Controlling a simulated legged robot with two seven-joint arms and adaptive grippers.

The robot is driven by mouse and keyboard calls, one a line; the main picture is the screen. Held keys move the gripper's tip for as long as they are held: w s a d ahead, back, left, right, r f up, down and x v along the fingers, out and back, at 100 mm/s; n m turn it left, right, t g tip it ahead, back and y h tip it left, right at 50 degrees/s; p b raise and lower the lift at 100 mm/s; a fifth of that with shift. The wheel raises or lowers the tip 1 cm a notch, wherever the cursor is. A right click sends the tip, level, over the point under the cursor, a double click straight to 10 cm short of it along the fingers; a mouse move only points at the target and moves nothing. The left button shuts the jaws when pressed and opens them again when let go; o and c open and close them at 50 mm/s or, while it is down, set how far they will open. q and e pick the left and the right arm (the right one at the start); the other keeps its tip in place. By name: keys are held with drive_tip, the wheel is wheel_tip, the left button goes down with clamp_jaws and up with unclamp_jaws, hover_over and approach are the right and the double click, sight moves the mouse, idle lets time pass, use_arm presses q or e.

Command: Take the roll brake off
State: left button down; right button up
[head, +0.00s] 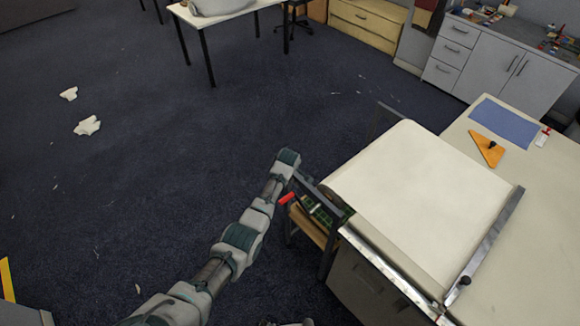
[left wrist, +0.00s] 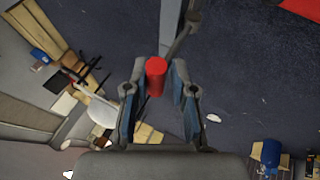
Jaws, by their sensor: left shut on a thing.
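The roll brake shows as a red handle (head: 287,198) beside the table's left end, near the frame under the cloth roll. In the left wrist view the red cylinder (left wrist: 156,78) stands between the two fingers of my left gripper (left wrist: 157,88), which is shut on it. In the head view my left arm reaches up from the bottom to this spot, and the fingers are hard to make out there. Cream cloth (head: 420,190) curves over the table's left end and lies flat on top.
A metal bar (head: 487,245) lies across the cloth's right edge. An orange triangle (head: 487,150) and a blue sheet (head: 504,123) lie on the long table (head: 545,230). A shelf with green items (head: 322,215) sits below the roll. Open dark floor (head: 150,180) is at left, with white scraps.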

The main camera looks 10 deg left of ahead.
use_arm(q)
drive_tip(key=c, duration=1.3)
unclamp_jaws()
drive_tip(key=shift+w+d+r, duration=0.1)
drive_tip(key=shift+d+r, duration=0.1)
drive_tip(key=shift+d, duration=0.1)
drive_tip(key=shift+o, duration=1)
drive_tip(key=shift+w+f, duration=0.25)
drive_tip(key=shift+f, duration=0.05)
drive_tip(key=shift+d, duration=0.1)
drive_tip(key=shift+r, duration=0.1)
drive_tip(key=shift+s+r, duration=0.4)
drive_tip(key=shift+r, duration=0.1)
drive_tip(key=v, duration=1)
drive_tip(key=shift+s, duration=0.15)
drive_tip(key=shift+r, duration=0.1)
